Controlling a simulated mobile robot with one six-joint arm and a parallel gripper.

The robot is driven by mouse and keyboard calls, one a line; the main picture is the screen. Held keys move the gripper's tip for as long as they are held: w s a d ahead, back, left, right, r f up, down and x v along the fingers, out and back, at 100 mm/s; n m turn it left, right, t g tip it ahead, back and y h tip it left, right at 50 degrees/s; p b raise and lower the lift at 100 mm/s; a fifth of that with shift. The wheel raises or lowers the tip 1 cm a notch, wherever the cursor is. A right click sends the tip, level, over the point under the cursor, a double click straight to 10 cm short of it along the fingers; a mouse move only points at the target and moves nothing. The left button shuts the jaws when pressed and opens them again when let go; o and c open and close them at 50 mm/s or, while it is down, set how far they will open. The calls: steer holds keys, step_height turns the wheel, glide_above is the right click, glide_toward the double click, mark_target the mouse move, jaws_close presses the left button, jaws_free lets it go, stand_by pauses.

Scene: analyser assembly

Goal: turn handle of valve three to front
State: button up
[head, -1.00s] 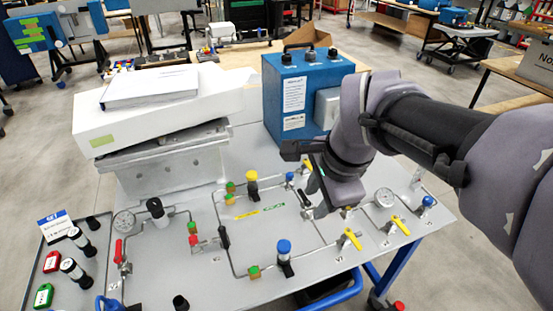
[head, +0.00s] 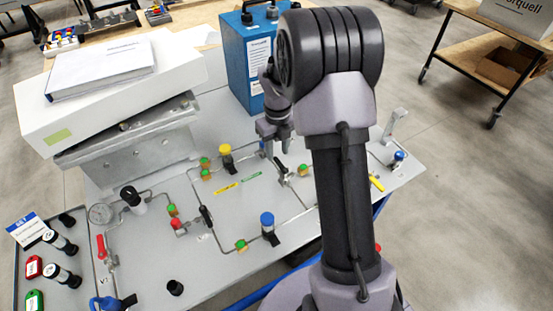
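The grey panel (head: 150,262) carries pipes and several valves. A black valve handle (head: 207,215) stands near the panel's middle, and another black-handled valve (head: 282,172) lies farther right, close to my gripper. A red handle (head: 101,246) is at the left, and a yellow handle (head: 376,183) shows right of my arm. I cannot read which valve is number three. My gripper (head: 272,132) is above the back right of the panel, partly hidden behind my arm; its finger opening is not clear.
A blue box (head: 248,62) stands behind my gripper. A white case with a book (head: 100,75) sits at the back left.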

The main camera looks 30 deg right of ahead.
mark_target(280, 165)
step_height(280, 165, down, 3)
steer(key=shift+r, duration=0.2)
jaws_close()
